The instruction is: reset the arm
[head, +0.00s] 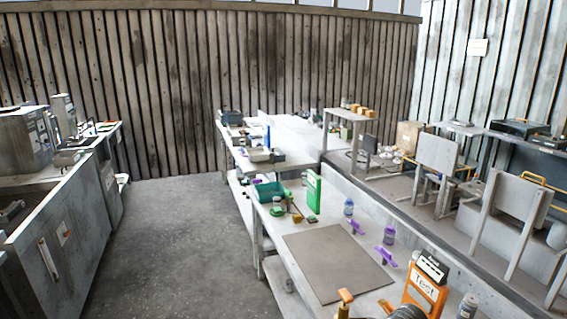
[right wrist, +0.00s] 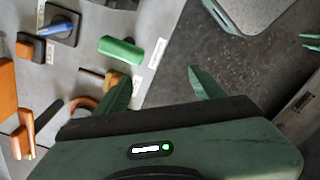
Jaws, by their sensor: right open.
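My right gripper (right wrist: 162,84) shows in the right wrist view with its two green fingers spread apart and nothing between them. The fingers point over the edge of a grey work surface (right wrist: 75,98), with darker floor to the right. A green cylinder (right wrist: 122,51) lies on the surface beyond the left finger. A brownish-orange curved part (right wrist: 84,106) and a tan piece (right wrist: 113,78) lie close to that finger; whether they touch it cannot be told. Neither gripper can be made out in the head view, and my left gripper is not seen.
Cabinets (head: 60,235) stand at left. The floor (head: 170,240) between is clear.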

